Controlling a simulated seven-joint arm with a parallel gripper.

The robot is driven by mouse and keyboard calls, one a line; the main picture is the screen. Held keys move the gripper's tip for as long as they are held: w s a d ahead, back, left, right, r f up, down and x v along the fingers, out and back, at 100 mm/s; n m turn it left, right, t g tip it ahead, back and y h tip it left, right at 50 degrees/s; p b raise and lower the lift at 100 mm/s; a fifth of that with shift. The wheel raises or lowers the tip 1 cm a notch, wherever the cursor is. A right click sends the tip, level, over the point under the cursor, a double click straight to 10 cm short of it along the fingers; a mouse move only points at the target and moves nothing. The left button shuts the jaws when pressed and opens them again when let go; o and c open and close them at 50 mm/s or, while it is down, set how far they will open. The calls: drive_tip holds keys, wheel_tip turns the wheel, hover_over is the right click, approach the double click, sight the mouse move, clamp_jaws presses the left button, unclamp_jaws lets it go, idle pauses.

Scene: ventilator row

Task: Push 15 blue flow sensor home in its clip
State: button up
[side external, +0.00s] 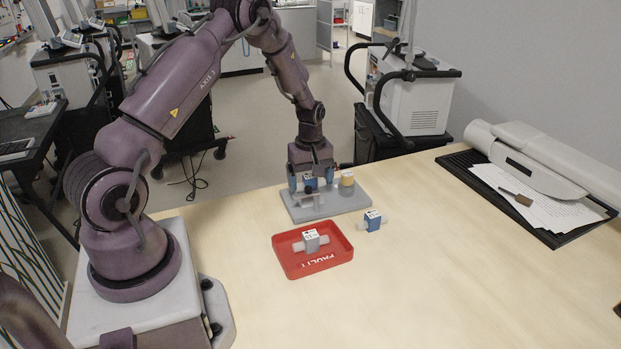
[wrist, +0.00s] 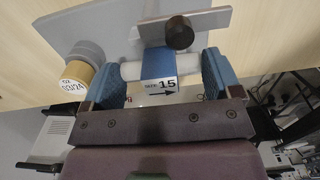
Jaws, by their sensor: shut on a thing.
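The blue flow sensor labelled 15 with an arrow (wrist: 158,64) has a pale tube end on each side. My gripper (wrist: 160,78) has blue finger pads and is shut on the sensor across its tube ends. In the side view my gripper (side external: 311,186) points down over the grey mounting plate (side external: 345,203), and the sensor is mostly hidden between the fingers. A grey clip bracket with a dark round knob (wrist: 180,33) stands right beside the sensor in the wrist view. I cannot tell how deep the sensor sits in the clip.
A yellow cylinder with a dated O2 label (side external: 347,180) stands on the plate near my gripper; it also shows in the wrist view (wrist: 78,79). A red tray (side external: 290,268) holds a grey sensor (side external: 311,241). Another blue sensor (side external: 372,220) lies on the table. The table's right front is clear.

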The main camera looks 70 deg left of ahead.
sight(310, 177)
drive_tip(key=shift+f, duration=1.15)
idle(0.7)
drive_tip(key=o, duration=0.7)
drive_tip(key=shift+o, duration=0.2)
drive_tip(key=shift+r, duration=3.55)
drive_tip(key=shift+m, duration=0.3)
drive_tip(key=s+d+r+m+t, duration=0.2)
drive_tip(key=s+d+r+m, duration=0.6)
drive_tip(key=d+r, duration=0.3)
drive_tip(key=s+d+r+m+t, duration=0.3)
drive_tip(key=s+d+r+m, duration=0.5)
drive_tip(key=d+r, duration=0.4)
drive_tip(key=shift+s+d+r+m+t, duration=0.3)
drive_tip(key=shift+s+m, duration=0.1)
drive_tip(key=shift+s, duration=0.35)
